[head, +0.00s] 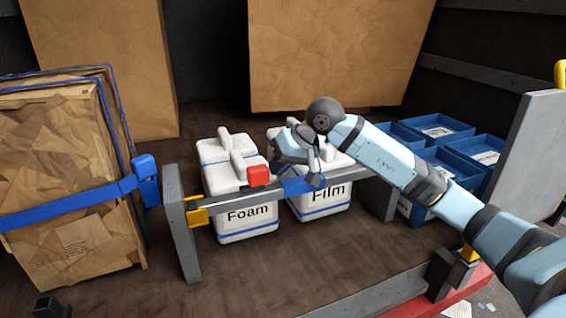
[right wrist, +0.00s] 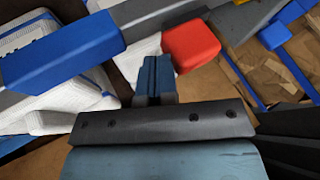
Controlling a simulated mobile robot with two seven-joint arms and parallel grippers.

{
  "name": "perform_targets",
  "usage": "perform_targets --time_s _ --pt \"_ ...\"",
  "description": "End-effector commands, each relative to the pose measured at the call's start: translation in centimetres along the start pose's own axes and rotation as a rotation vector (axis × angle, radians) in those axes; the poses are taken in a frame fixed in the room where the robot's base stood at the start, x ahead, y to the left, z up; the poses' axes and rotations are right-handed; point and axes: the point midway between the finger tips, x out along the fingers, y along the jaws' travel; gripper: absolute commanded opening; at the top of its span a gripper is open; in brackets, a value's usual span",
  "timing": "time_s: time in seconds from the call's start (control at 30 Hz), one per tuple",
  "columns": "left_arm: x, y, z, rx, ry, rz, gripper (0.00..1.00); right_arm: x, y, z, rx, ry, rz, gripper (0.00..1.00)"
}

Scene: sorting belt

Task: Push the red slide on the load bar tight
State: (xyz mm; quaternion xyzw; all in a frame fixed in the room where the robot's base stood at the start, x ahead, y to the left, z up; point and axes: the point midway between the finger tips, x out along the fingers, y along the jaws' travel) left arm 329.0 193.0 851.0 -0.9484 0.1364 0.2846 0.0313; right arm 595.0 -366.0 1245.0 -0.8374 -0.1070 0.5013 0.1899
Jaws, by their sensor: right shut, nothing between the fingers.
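The load bar (head: 232,188) runs across in front of two white containers, from a grey post at left toward the right. The red slide (head: 258,175) sits on it, left of a blue sleeve (head: 300,187). My right gripper (head: 316,178) is shut and empty at the bar near the blue sleeve, right of the red slide. In the right wrist view its closed fingers (right wrist: 154,72) lie close to the red slide (right wrist: 191,45), with the blue sleeve (right wrist: 62,50) on the other side. I cannot tell whether they touch the slide. My left gripper is not in view.
White containers labelled Foam (head: 248,222) and Film (head: 330,203) stand behind the bar. A strapped brown bale (head: 60,220) is at left, blue crates (head: 485,150) at right. A yellow piece (head: 197,212) is near the bar's left end. Floor in front is mostly clear.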

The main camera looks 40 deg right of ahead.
Motion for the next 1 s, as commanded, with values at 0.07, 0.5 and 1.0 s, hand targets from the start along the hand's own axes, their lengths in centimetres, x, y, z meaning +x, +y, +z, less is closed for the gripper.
perform_targets --time_s 0.07,0.5,1.0 --pt "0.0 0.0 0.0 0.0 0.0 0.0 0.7 0.0 0.0 0.0 0.0 0.0 0.0 0.0" --pt "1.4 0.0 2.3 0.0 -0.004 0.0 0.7 2.1 -3.6 0.1 -0.003 0.003 -0.002 0.0" --pt "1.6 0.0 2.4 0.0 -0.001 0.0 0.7 2.6 -5.0 0.0 0.0 0.0 -0.001 0.0"
